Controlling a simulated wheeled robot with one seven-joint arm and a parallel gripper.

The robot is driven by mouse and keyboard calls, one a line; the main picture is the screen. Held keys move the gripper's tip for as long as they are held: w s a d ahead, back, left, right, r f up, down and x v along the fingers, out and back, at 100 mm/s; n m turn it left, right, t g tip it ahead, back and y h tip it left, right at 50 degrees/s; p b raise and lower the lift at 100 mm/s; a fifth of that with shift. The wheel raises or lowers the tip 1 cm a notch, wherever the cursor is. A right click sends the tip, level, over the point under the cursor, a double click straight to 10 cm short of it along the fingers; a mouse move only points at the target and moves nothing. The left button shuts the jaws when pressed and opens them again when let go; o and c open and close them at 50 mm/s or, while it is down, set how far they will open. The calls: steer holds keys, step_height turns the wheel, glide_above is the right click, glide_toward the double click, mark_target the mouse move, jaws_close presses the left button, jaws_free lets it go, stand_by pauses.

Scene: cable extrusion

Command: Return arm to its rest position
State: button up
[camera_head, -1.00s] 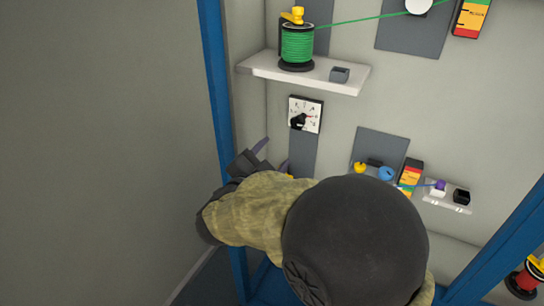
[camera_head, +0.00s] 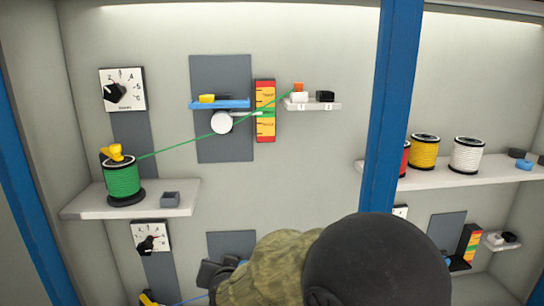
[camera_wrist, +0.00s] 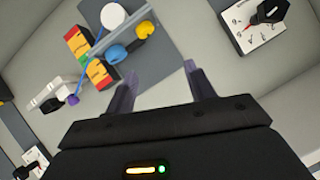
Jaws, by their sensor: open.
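My gripper shows in the wrist view (camera_wrist: 160,80) with its two dark purple fingers apart and nothing between them. In the head view my arm, in a camouflage sleeve, rises from the bottom middle. Only the dark back of the gripper (camera_head: 215,274) shows there, in front of the lower station, and its fingers are hidden.
A green spool (camera_head: 121,179) stands on the left shelf (camera_head: 88,203), its green line running to an orange piece (camera_head: 298,87). A blue post (camera_head: 390,120) divides the bays. Yellow (camera_head: 424,152) and white (camera_head: 467,155) spools stand at right. A lower dial (camera_head: 151,237) is left of the gripper.

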steer(key=s+d+f+g+h+p, duration=0.1)
steer(key=s+d+g, duration=0.2)
steer(key=d, duration=0.6)
steer(key=s+d+f+n+g+h+p, duration=0.1)
steer(key=s+d+g+p, duration=0.1)
steer(key=s+d, duration=0.6)
steer(key=s+d+f+g+h+p, duration=0.1)
steer(key=s+d+g, duration=0.3)
steer(key=d, duration=0.6)
steer(key=shift+s+d+f+h+p, duration=0.15)
steer(key=shift+s+f+h+p, duration=0.3)
steer(key=shift+s, duration=0.6)
